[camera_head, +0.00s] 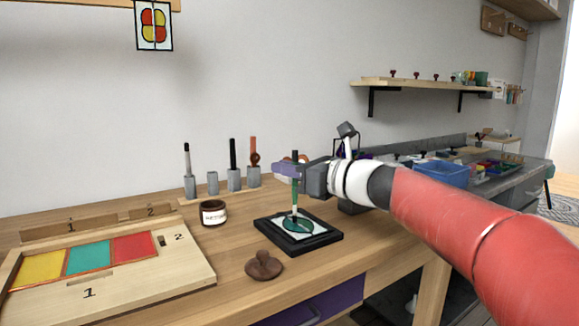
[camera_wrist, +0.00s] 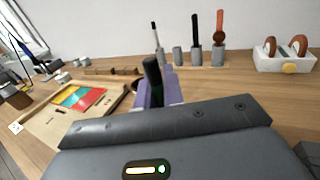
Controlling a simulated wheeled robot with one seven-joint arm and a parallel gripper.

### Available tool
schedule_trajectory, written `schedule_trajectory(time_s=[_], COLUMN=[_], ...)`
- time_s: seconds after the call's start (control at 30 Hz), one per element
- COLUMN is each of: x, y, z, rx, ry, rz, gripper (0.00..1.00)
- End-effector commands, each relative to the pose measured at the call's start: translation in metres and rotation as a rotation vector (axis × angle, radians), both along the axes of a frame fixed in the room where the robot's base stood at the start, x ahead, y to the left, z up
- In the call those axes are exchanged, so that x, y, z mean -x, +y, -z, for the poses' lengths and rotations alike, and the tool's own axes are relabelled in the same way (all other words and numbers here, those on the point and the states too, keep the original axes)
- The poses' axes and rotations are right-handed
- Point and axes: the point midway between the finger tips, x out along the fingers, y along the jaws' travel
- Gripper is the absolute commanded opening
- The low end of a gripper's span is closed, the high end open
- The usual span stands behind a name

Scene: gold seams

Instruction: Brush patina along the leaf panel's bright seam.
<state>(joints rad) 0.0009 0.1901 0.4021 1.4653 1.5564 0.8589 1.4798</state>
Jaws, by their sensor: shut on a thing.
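My gripper (camera_head: 292,171) has purple fingers and is shut on a brush (camera_head: 295,190) with a dark top and green handle. The brush is held upright above the leaf panel (camera_head: 309,225), a pale square with a dark green leaf shape, in a black frame (camera_head: 330,237) on the table. The brush's lower end is at the leaf; I cannot tell whether it touches, and the bright seam is too small to make out. In the wrist view the brush's dark top (camera_wrist: 153,75) rises between the fingers; the panel is hidden. A dark open jar (camera_head: 213,218) with a pale label stands left of the panel.
A brown knobbed piece (camera_head: 264,268) lies in front of the panel. A wooden board with coloured panes (camera_head: 190,272) fills the left. Grey holders (camera_head: 234,181) with upright tools stand behind. A white box (camera_wrist: 285,62) shows at right in the wrist view.

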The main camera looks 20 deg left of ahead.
Motion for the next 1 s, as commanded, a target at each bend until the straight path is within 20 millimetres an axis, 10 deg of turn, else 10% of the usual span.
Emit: schedule_trajectory(time_s=[1.0], x=[-0.015], y=[0.018], z=[0.0], rx=[0.001], ry=[-0.001], rz=[0.001], gripper=[0.0])
